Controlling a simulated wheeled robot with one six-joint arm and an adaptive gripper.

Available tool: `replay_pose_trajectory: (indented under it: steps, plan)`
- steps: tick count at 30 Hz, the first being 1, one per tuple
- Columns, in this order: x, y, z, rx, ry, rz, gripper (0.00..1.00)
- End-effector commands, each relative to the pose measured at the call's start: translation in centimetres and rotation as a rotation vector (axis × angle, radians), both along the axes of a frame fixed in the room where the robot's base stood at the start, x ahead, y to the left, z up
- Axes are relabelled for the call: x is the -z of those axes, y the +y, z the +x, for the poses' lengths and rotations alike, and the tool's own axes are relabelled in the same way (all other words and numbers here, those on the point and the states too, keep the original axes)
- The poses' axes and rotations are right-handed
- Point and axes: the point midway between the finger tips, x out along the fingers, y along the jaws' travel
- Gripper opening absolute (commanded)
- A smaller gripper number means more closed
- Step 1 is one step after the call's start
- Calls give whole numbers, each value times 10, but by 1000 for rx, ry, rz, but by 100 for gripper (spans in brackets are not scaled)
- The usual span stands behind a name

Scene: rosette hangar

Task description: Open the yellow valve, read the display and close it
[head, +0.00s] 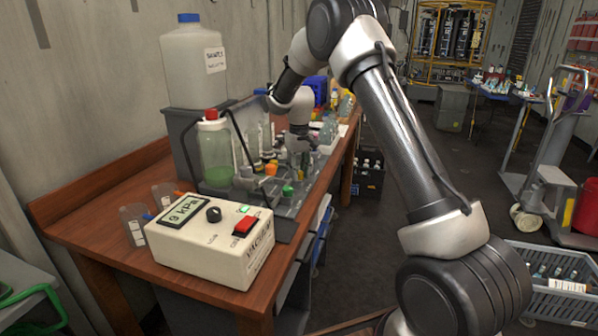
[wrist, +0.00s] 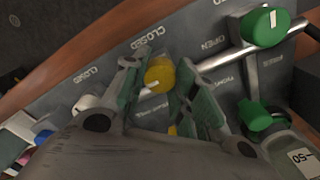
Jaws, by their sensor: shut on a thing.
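The round yellow valve knob (wrist: 160,72) is in the wrist view, on a grey panel (wrist: 110,52) with CLOSED and OPEN labels. My gripper (wrist: 160,80) has one finger on each side of the knob and is shut on it. A white mark shows on the knob's lower left side. In the head view my gripper is down among the bottles and valves, and its fingers are largely hidden. The display (head: 183,210) on the cream vacuum box (head: 215,243) appears to read 9 kPa.
Green knobs (wrist: 265,27) on metal pipes are close right of my gripper. A bottle crate (head: 550,285) is at the lower right.

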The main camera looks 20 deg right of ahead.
Motion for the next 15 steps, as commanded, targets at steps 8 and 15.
replay_pose_trajectory:
  steps: [8, 15]
  plan:
    - [-1, 0, 1, -9, -3, 0, 4]
    - [-1, 0, 1, -8, -3, 0, 43]
